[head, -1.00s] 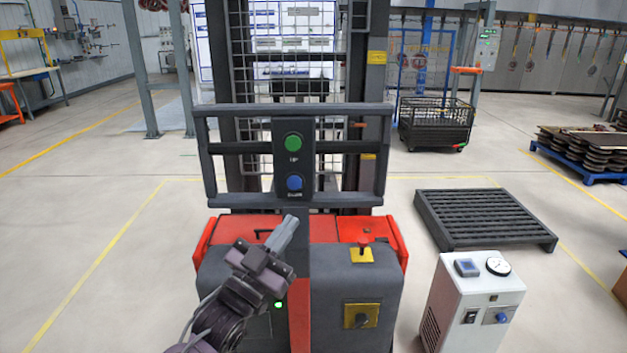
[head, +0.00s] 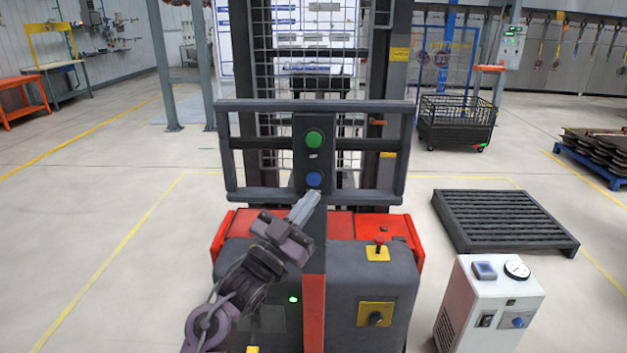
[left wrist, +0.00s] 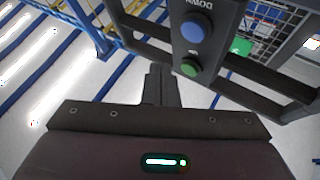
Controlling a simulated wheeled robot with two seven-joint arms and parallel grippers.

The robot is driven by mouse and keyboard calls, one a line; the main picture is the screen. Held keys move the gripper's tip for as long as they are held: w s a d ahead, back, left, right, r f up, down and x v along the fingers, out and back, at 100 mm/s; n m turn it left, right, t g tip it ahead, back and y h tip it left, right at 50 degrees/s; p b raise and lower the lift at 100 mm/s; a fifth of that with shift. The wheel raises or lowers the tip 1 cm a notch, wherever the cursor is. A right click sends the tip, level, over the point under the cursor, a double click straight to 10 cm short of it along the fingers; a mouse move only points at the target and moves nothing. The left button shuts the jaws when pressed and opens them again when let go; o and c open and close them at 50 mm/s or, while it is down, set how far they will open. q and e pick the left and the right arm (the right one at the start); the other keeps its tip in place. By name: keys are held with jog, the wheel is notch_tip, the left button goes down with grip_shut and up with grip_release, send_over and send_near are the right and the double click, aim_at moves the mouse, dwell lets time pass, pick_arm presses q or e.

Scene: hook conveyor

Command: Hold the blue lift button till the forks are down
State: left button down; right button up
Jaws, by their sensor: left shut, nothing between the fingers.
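The blue button (head: 314,179) is on a dark upright panel of the red and grey lift truck (head: 340,285), below a green button (head: 314,139). My left gripper (head: 311,197) is shut and empty, its tips just below the blue button in the head view; contact is not clear. In the left wrist view the blue button (left wrist: 194,27) and green button (left wrist: 187,67) show upside down, to the right of my left gripper's fingers (left wrist: 159,80), with a visible gap. The forks are hidden behind the truck body. My right gripper is not in view.
A dark rail frame (head: 240,150) surrounds the button panel. A red knob (head: 379,243) and a yellow-plated switch (head: 376,315) are on the truck. A white box with a gauge (head: 490,300) and a black slatted pallet (head: 505,220) stand to the right. The floor at left is clear.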

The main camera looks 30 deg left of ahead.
aim_at(319, 176)
pick_arm(q)
jog(key=shift+w+a, duration=0.5)
jog(key=shift+w, duration=0.35)
jog(key=shift+w+a, duration=0.5)
jog(key=shift+w, duration=0.3)
dwell(0.8)
jog(key=shift+w+a, duration=0.25)
jog(key=shift+w, duration=0.1)
jog(key=shift+w+a, duration=0.2)
jog(key=shift+w, duration=0.15)
dwell(0.7)
dwell(2.6)
jog(key=shift+s+d, duration=0.45)
jog(key=shift+s, duration=0.3)
jog(key=shift+s+d+p, duration=0.1)
jog(key=shift+s+d, duration=0.35)
jog(key=shift+s, duration=0.25)
jog(key=shift+s+d+p, duration=0.1)
jog(key=shift+s+d, duration=0.3)
jog(key=shift+s, duration=0.3)
jog(key=shift+s+d+p, duration=0.1)
jog(key=shift+s+d, duration=0.35)
jog(key=shift+s, duration=0.25)
